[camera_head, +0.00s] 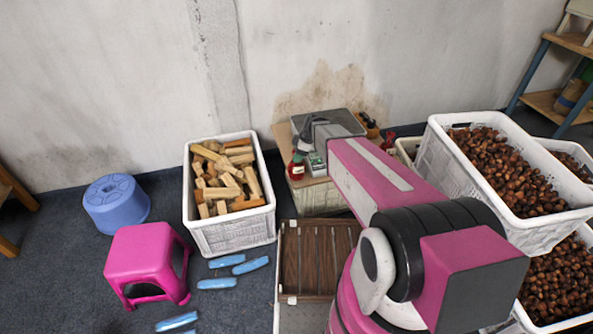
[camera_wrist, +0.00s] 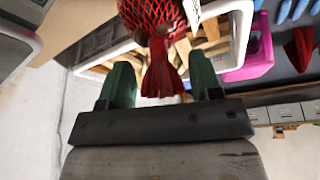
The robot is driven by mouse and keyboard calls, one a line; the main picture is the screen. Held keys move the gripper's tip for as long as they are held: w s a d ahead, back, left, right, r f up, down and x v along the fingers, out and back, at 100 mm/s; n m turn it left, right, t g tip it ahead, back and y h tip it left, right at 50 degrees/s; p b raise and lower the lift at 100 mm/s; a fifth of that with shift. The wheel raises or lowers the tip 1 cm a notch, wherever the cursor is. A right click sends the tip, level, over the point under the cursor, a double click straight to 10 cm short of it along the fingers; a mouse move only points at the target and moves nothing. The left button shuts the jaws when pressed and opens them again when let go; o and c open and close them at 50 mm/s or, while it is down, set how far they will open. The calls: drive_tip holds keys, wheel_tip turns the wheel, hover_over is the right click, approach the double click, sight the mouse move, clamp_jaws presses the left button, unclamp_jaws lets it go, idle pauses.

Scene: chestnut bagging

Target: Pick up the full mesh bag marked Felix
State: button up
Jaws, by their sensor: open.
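A red mesh bag (camera_wrist: 150,12) shows at the top of the wrist view, cut off by the frame edge. Its gathered red tail (camera_wrist: 162,75) hangs between the two green fingers of my gripper (camera_wrist: 163,82), with a gap on each side. My gripper is open. No name can be read on the bag, and its contents are not clear. In the head view a small red item (camera_head: 297,168) stands at the left end of the bench, just below my gripper (camera_head: 303,142); it is probably the same bag.
A white crate of wood blocks (camera_head: 230,233) stands left of the bench (camera_head: 318,199). White crates of chestnuts (camera_head: 440,160) fill the right side. A pink stool (camera_head: 145,245), a blue tub (camera_head: 116,204) and blue items (camera_head: 250,265) are on the floor. A wooden slatted piece (camera_head: 318,262) lies in front.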

drive_tip(key=shift+x, duration=1)
clamp_jaws()
drive_tip(key=shift+r, duration=0.1)
